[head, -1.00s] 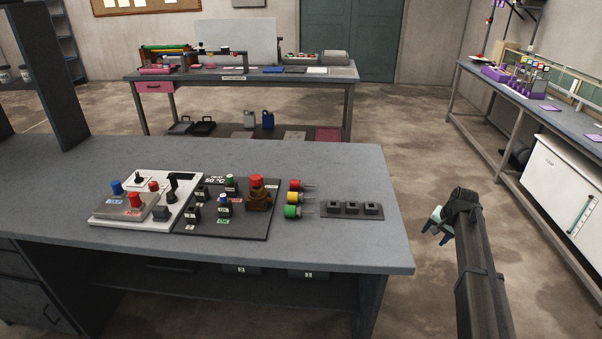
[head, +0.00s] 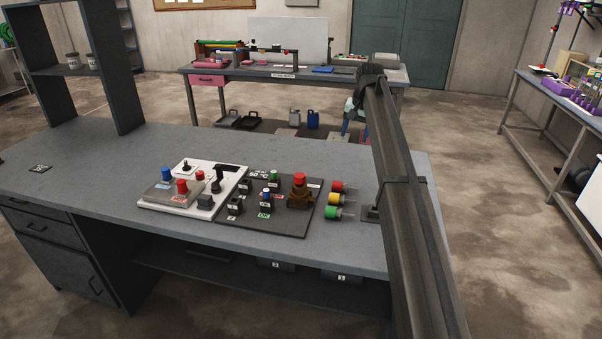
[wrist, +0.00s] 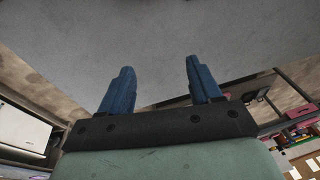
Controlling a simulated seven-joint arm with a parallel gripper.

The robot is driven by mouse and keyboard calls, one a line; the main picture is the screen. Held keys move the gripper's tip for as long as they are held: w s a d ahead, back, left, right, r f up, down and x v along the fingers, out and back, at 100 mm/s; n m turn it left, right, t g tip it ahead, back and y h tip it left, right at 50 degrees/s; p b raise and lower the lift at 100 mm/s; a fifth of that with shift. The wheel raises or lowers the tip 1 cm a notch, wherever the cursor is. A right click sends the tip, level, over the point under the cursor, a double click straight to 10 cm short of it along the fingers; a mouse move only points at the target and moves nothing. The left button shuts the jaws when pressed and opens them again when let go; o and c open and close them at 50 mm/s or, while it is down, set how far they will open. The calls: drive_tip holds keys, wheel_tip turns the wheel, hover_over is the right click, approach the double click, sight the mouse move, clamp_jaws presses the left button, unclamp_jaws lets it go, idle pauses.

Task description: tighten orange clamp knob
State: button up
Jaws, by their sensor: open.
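No clearly orange clamp knob can be made out. The nearest match in the head view is a brown-orange fitting (head: 299,201) with a red cap, upright at the right end of a dark panel (head: 285,227) on the near bench. My gripper (head: 353,131) is beyond and to the right of that fitting, over the bench's far edge, partly hidden by my arm. In the wrist view my gripper (wrist: 160,75) shows two blue fingers spread apart with nothing between them. The fitting is not visible in the wrist view.
A white panel (head: 215,207) with knobs and a joystick adjoins the dark panel. Red, yellow and green pieces (head: 334,199) lie between the dark panel and my arm. A shelf unit (head: 122,95) stands at the left.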

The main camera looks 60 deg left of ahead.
drive_tip(key=s+a+f+n+h, duration=0.15)
drive_tip(key=s+a, duration=0.25)
drive_tip(key=s, duration=0.4)
drive_tip(key=s+a+n+h, duration=0.1)
drive_tip(key=s+a+n, duration=0.1)
drive_tip(key=s+a, duration=0.35)
drive_tip(key=f, duration=0.4)
drive_tip(key=s+f, duration=0.1)
drive_tip(key=f, duration=0.4)
drive_tip(key=s+d+f, duration=0.1)
drive_tip(key=f, duration=0.3)
drive_tip(key=shift+d+f, duration=0.1)
drive_tip(key=shift+f, duration=0.2)
